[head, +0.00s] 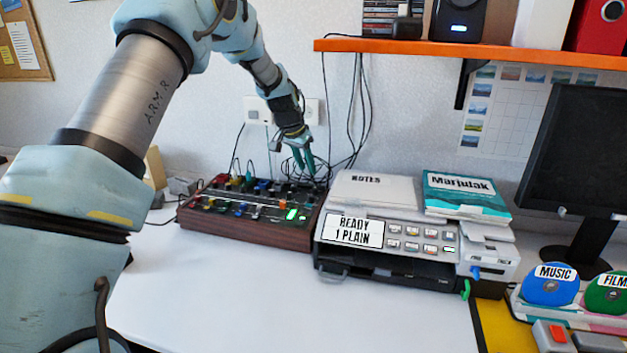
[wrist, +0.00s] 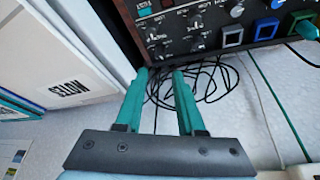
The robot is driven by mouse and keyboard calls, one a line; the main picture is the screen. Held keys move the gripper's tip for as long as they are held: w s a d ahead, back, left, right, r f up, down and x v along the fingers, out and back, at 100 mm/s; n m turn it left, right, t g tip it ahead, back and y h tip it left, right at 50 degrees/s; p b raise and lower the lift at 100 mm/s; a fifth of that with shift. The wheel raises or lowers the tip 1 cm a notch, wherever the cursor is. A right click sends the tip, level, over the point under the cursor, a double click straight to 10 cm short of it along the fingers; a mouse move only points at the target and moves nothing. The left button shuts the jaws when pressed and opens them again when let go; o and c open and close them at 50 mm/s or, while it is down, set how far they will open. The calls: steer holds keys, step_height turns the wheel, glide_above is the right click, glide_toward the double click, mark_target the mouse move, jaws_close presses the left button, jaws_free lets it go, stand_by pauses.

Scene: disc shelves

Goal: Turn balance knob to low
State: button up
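The mixer (head: 250,212) is a dark panel with wooden sides and several knobs and coloured caps, on the white desk left of the printer. In the wrist view the mixer (wrist: 196,22) shows upside down along the top, with several small black knobs (wrist: 163,46) with white marks. I cannot read which one is the balance knob or where it is set. My gripper (head: 304,160) is above the mixer's back right corner. In the wrist view my gripper (wrist: 161,74) has its two teal fingers apart with nothing between them, just short of the panel edge.
The printer (head: 345,262), with a notes folder (head: 375,190) on it, stands close to the mixer's right side. Black cables (wrist: 205,85) lie behind the mixer. An orange shelf (head: 470,48) hangs at the upper right. The desk front (head: 240,310) is clear.

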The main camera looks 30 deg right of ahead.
mark_target(315, 188)
steer(key=p+x, duration=0.2)
steer(key=x, duration=0.7)
steer(key=shift+f, duration=0.2)
jaws_close()
